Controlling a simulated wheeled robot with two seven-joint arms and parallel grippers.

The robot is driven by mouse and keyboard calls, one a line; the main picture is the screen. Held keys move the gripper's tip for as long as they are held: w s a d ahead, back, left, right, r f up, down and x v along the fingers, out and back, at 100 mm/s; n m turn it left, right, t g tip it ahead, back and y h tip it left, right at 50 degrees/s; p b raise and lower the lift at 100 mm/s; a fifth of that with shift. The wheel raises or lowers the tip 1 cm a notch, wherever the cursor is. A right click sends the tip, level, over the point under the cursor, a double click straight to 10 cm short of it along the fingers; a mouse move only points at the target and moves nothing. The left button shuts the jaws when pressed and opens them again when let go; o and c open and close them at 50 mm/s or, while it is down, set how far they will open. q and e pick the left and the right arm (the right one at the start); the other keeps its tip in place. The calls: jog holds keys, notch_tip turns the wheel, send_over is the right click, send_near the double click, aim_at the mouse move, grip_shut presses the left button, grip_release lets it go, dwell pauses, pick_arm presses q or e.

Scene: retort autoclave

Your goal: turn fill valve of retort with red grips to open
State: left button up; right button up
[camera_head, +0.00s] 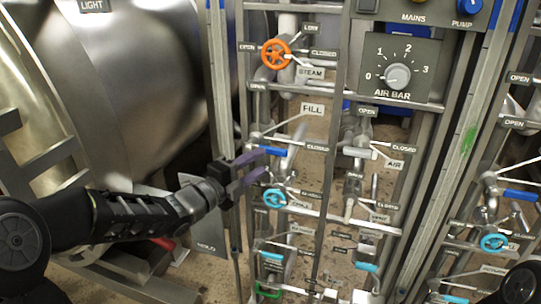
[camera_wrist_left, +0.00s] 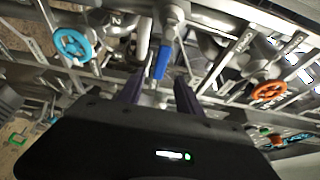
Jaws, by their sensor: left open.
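The FILL label (camera_head: 312,109) is on the pipe panel in the middle of the head view. Below it is a valve with a blue lever (camera_head: 277,151), partly hidden by my gripper. My left gripper (camera_head: 262,166) is open at this valve, its purple fingers pointing right. In the left wrist view, the blue lever (camera_wrist_left: 162,62) lies ahead, in line with the gap between the fingers (camera_wrist_left: 158,85). I cannot tell whether they touch. A small red part (camera_head: 163,242) shows low beside the retort (camera_head: 130,70). My right gripper is not in view.
An orange STEAM handwheel (camera_head: 276,54) is above the valve and a light-blue handwheel (camera_head: 274,198) is close below my gripper. An AIR BAR knob (camera_head: 397,76) is at the upper right. Panel posts and crowded pipes leave little room around the fingers.

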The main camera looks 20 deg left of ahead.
aim_at(275, 153)
pick_arm(q)
jog(key=x, duration=0.5)
jog(key=shift+w+d, duration=0.15)
jog(key=shift+w, duration=0.1)
jog(key=shift+c, duration=0.5)
grip_shut()
dwell(0.7)
